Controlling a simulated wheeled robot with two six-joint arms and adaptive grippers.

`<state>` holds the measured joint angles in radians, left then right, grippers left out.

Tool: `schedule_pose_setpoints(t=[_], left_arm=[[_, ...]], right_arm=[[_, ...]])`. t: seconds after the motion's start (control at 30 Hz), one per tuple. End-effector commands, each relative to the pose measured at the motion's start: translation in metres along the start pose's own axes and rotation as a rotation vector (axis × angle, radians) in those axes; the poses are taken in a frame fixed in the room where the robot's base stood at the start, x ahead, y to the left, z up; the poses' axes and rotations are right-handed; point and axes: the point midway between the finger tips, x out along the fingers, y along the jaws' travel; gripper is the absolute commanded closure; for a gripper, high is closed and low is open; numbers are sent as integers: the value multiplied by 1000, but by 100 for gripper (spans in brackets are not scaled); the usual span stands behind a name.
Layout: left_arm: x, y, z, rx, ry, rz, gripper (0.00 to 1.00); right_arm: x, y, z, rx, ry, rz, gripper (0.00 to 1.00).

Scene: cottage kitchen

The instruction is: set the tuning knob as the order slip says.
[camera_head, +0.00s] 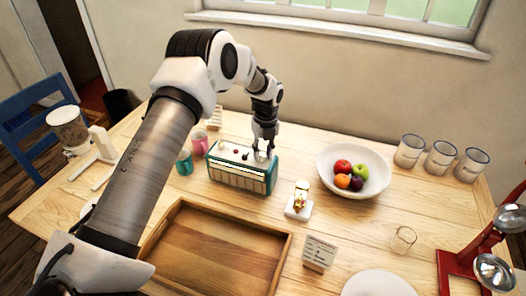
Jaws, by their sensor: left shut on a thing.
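A teal and cream radio (238,178) stands on the wooden table, its slatted front facing me. My left gripper (263,153) points down at the right end of the radio's top. Its fingers are shut on the tuning knob there and mostly hide it, so I cannot tell its setting. Small red and dark controls show on the top further left. The order slip (318,253) is a small white card standing near the front of the table, its writing too small to read. My right gripper is not in view.
A wooden tray (283,248) lies in front of the radio. A white fruit bowl (335,184), a small gold item on a white base (299,212) and a clear glass (403,239) are to the right. Pink (200,143) and teal (184,162) cups stand left of the radio.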

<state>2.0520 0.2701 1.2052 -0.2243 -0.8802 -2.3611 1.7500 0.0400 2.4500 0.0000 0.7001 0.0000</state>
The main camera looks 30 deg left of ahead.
Motion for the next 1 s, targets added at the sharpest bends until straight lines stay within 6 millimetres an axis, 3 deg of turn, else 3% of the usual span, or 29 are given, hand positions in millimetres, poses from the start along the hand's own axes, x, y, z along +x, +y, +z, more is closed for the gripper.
schedule_pose_setpoints(t=[0.4, 0.87, 0.9, 0.97, 1.0], left_arm=[[4, 2, -3, 176, -1, 6, 100], [4, 2, -3, 191, -3, 5, 100], [4, 2, -3, 191, -3, 5, 62], [3, 1, -2, 190, -4, 5, 44], [3, 1, -2, 190, -5, 4, 44]], right_arm=[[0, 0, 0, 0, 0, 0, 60], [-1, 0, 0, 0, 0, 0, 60], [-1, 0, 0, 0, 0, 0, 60], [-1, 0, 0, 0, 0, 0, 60], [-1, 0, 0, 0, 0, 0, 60]])
